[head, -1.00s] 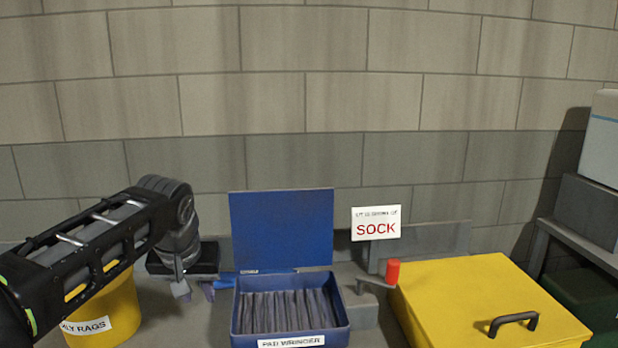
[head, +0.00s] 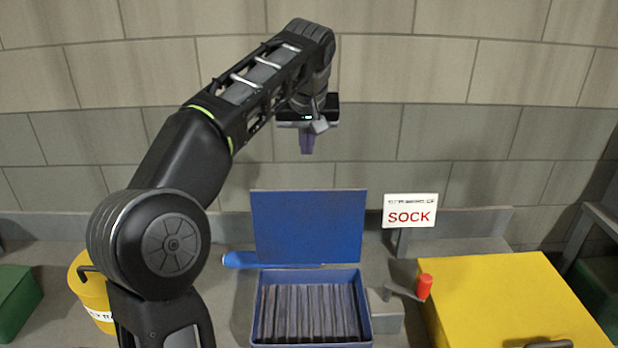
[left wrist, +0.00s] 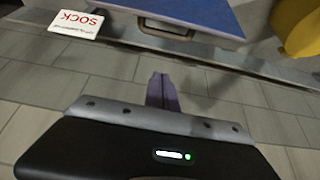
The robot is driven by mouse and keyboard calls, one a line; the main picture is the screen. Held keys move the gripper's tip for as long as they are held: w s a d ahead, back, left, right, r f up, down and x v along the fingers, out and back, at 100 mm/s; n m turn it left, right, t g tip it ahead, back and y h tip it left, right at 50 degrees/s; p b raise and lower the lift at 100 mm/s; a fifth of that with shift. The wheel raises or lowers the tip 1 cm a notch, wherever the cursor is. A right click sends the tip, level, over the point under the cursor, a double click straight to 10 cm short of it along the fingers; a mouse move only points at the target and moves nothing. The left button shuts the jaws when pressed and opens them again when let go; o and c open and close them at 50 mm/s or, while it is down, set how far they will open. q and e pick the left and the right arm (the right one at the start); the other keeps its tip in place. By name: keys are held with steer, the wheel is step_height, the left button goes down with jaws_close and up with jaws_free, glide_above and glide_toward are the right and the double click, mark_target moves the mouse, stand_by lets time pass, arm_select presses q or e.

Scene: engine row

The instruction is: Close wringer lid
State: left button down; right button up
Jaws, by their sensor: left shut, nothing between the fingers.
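The wringer is a blue box (head: 366,312) with grey ridged rollers inside, in the lower middle of the head view. Its blue lid (head: 308,226) stands upright and open at the back of the box. In the left wrist view the lid (left wrist: 205,12) shows at the top, with a handle (left wrist: 180,30) along its edge. My left gripper (head: 307,144) is shut and empty. It appears above the lid's top edge in the head view, apart from it. Its fingers also show in the left wrist view (left wrist: 162,92). My right gripper is not in view.
A crank with a red knob (head: 425,286) is at the box's right. A yellow case (head: 495,300) stands farther right, and a SOCK sign (head: 410,211) behind. A yellow bin (head: 92,295) is at left, partly behind my arm. A tiled wall (head: 450,150) closes off the back.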

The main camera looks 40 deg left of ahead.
arm_select(q)
step_height(320, 180, down, 9)
steer(key=p, duration=0.1)
steer(key=shift+w+a, duration=0.2)
stand_by(0.5)
